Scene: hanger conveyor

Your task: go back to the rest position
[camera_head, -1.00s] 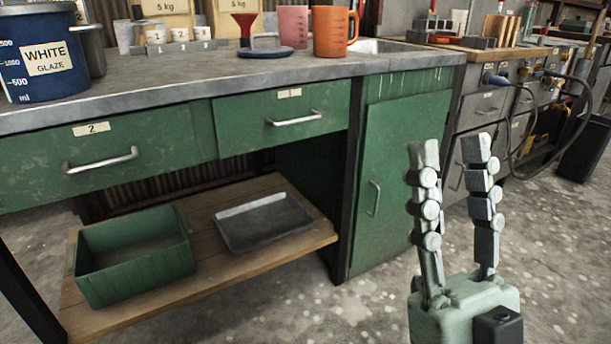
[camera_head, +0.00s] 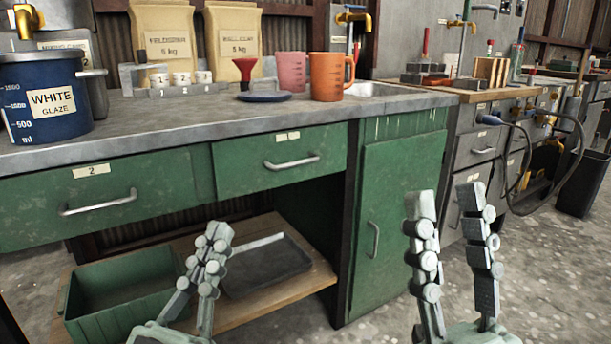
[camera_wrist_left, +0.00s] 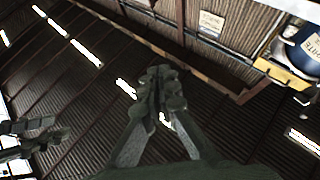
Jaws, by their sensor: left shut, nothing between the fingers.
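My left gripper (camera_head: 214,245) is in the lower left of the head view, in front of the bench's lower shelf. Its fingers are together with nothing between them. In the left wrist view its closed fingertips (camera_wrist_left: 162,80) point up toward the corrugated roof. My right gripper (camera_head: 447,200) stands upright at the lower right of the head view, in front of the green cabinet door and the floor. Its two fingers are apart, with nothing between them. Neither gripper visibly touches the bench.
The bench has a grey top (camera_head: 200,115), green drawers (camera_head: 285,160) and a cabinet door (camera_head: 400,190). A green bin (camera_head: 120,300) and a dark tray (camera_head: 265,268) lie on the lower shelf. A blue glaze bucket (camera_head: 45,100) and an orange jug (camera_head: 330,75) stand on top.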

